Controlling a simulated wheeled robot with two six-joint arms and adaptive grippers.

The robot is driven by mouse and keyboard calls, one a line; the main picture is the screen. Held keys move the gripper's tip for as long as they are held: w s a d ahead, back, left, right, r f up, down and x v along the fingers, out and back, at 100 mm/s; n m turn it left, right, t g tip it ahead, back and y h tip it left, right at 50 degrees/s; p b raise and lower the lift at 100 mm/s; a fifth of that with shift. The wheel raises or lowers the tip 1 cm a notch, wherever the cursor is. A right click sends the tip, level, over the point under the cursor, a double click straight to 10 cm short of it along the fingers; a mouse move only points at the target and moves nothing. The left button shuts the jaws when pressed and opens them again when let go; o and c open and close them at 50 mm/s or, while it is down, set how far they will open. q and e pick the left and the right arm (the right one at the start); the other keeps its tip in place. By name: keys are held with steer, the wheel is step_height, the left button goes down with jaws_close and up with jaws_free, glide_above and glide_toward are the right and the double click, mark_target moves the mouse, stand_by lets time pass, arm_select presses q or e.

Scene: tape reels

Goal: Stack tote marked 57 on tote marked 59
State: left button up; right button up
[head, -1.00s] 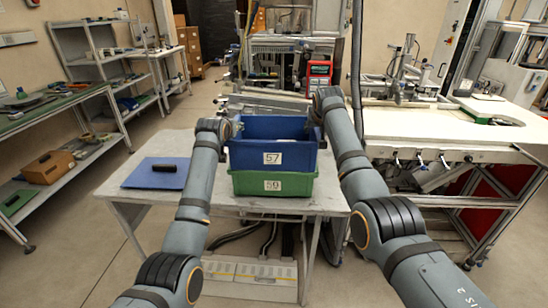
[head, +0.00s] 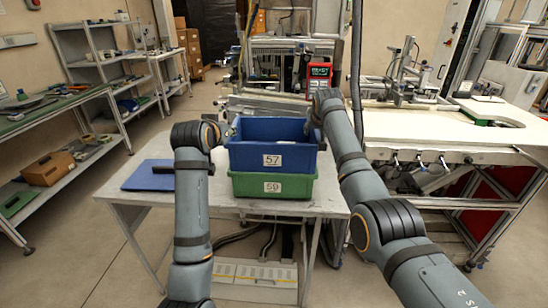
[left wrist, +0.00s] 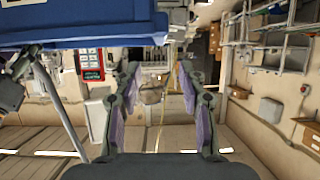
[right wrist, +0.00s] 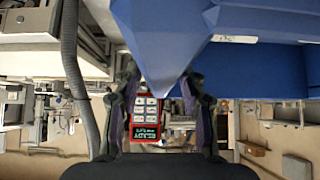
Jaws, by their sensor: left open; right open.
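The blue tote marked 57 (head: 272,160) sits upright on top of the green tote marked 59 (head: 272,186) on the grey table. Their front faces line up closely. My left gripper (left wrist: 160,76) is open and empty, just left of the blue tote, whose side (left wrist: 80,30) fills the upper left of the left wrist view. My right gripper (right wrist: 164,82) is open at the blue tote's right rim. The tote's blue corner (right wrist: 165,35) hangs close over its fingers in the right wrist view. The right fingertips are partly hidden in the head view (head: 318,112).
A blue mat (head: 148,176) lies on the left of the table (head: 130,198), partly behind my left arm. A white workbench (head: 430,130) stands at the right. A red device reading READY (right wrist: 143,115) is behind the table. Shelves (head: 110,70) stand at the left.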

steer(key=v, duration=1.2)
stand_by(0.4)
